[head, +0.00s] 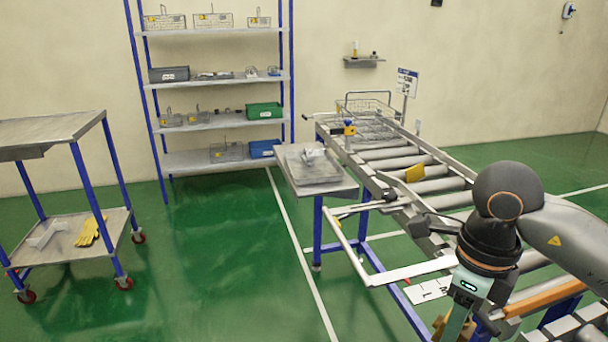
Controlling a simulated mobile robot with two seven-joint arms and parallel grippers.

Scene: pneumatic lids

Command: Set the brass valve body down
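My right arm comes in from the right, and its gripper (459,321) points down at the bottom edge of the head view. A brass-coloured piece, the brass valve body (438,325), shows on both sides of the near finger, so the gripper appears shut on it. The lower part of the piece and the fingertips are cut off by the frame edge. What lies beneath it is hidden. My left gripper is not in view.
A roller conveyor (432,186) runs from back centre to front right, with a wire basket (368,104) at its far end. A small side table (336,189) adjoins it. A blue-post shelf (218,82) and a wheeled cart (30,254) stand left. Green floor between is clear.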

